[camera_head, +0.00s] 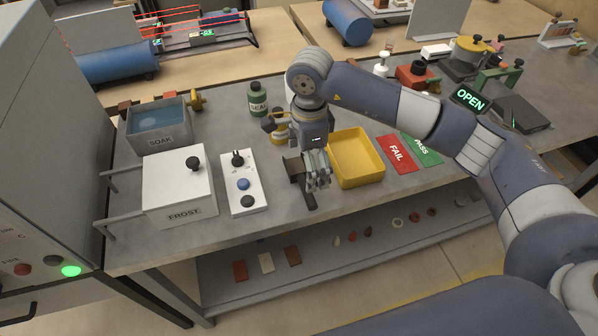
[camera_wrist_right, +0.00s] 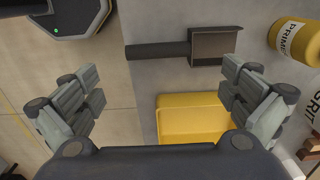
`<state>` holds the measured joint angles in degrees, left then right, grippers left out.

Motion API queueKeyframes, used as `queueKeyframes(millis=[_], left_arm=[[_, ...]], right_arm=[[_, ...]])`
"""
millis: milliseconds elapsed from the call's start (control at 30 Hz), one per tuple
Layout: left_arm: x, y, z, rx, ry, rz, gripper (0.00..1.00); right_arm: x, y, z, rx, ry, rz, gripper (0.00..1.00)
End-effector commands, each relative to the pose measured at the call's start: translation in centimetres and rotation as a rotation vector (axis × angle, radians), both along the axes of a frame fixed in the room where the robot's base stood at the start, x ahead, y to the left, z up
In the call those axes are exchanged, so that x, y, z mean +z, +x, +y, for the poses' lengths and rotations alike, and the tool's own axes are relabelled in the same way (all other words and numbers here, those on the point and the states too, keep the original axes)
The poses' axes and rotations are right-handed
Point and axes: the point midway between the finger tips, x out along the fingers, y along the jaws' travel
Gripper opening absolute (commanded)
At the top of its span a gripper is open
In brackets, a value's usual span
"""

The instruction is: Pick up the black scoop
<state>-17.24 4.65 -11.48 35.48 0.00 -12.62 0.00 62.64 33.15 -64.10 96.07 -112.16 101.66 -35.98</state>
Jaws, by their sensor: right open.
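The black scoop (camera_head: 294,171) lies on the grey workbench, left of the yellow tray and partly hidden behind my right gripper. In the right wrist view the scoop (camera_wrist_right: 213,46) shows a dark open box-shaped pan, with a straight black handle (camera_wrist_right: 156,50) pointing left towards the bench edge. My right gripper (camera_head: 318,183) is pointed down over the scoop in the head view. In the right wrist view its fingers (camera_wrist_right: 165,88) are spread wide, with nothing between them; the scoop appears beyond them. My left gripper is not in view.
The yellow tray (camera_head: 383,170) stands close right of the gripper. A white control box (camera_head: 243,197) and the FROST box (camera_head: 178,180) are to the left. A green bottle (camera_head: 258,103) and a yellow PRIMER bottle (camera_wrist_right: 297,41) stand behind the scoop. Red FAIL and green PASS mats lie right.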

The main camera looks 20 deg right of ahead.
Motion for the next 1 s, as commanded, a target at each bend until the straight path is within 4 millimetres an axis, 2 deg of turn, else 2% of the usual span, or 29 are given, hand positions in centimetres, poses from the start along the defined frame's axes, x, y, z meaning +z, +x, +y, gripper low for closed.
queueKeyframes(millis=[200, 467, 600, 733, 1000], left_arm=[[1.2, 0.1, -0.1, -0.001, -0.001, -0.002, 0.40], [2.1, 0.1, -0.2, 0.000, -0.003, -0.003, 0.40], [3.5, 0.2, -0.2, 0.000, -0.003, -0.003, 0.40], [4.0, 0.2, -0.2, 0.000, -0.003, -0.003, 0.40], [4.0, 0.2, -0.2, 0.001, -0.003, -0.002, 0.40]], right_arm=[[-3.4, -0.2, 0.0, -0.001, -0.001, 0.007, 1.00], [-5.3, -0.2, 0.0, 0.000, 0.001, 0.006, 1.00], [-7.1, -0.3, 0.0, 0.001, 0.002, 0.008, 1.00], [-9.0, -0.2, 0.0, -0.001, 0.002, 0.007, 1.00], [-10.0, -0.1, 0.0, 0.001, 0.003, 0.002, 1.00]])
